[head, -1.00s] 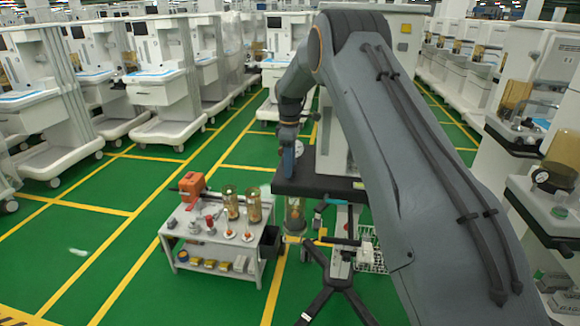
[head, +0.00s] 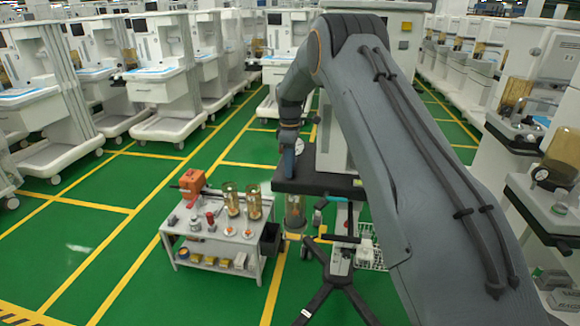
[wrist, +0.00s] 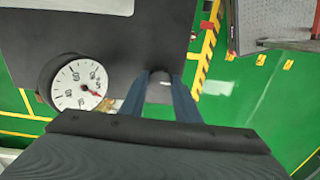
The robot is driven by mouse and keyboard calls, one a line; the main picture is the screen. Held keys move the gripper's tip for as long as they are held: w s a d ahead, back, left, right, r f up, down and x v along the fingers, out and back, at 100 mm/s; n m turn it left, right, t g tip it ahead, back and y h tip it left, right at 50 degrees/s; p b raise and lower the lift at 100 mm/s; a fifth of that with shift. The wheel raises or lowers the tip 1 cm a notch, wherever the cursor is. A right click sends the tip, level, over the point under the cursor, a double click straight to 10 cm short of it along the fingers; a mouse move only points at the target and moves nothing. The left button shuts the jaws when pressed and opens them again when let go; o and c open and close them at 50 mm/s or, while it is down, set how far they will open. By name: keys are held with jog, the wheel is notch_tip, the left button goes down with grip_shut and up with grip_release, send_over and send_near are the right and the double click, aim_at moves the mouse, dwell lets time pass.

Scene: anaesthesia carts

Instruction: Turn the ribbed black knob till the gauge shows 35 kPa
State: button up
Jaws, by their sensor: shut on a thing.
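The gauge (wrist: 79,84) is a round white dial in a dark housing at the left of the wrist view, with a red needle pointing to the lower right. Its numbers are too small and tilted to read surely. In the head view its white face (head: 299,146) shows beside my gripper (head: 288,161). In the wrist view the blue fingers of my gripper (wrist: 161,82) are shut on the black knob (wrist: 160,76), to the right of the gauge. Only a little of the knob shows between the fingertips; its ribs cannot be made out.
A dark shelf (head: 318,184) juts from the cart by my gripper. Below left, a grey table (head: 216,243) holds an orange case (head: 192,182), amber glass vessels (head: 254,205) and small parts. A black-legged stand (head: 338,275) is below the shelf. Green floor left of the table is open.

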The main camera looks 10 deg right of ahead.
jog(key=m+b, duration=0.2)
jog(key=m, duration=0.2)
jog(key=shift+f, duration=0.1)
jog(key=m+b, duration=0.2)
jog(key=m, duration=0.3)
jog(key=shift+m, duration=0.3)
jog(key=m+b, duration=0.1)
jog(key=m, duration=0.7)
jog(key=shift+m, duration=0.3)
jog(key=o, duration=1)
jog(key=shift+o, duration=0.2)
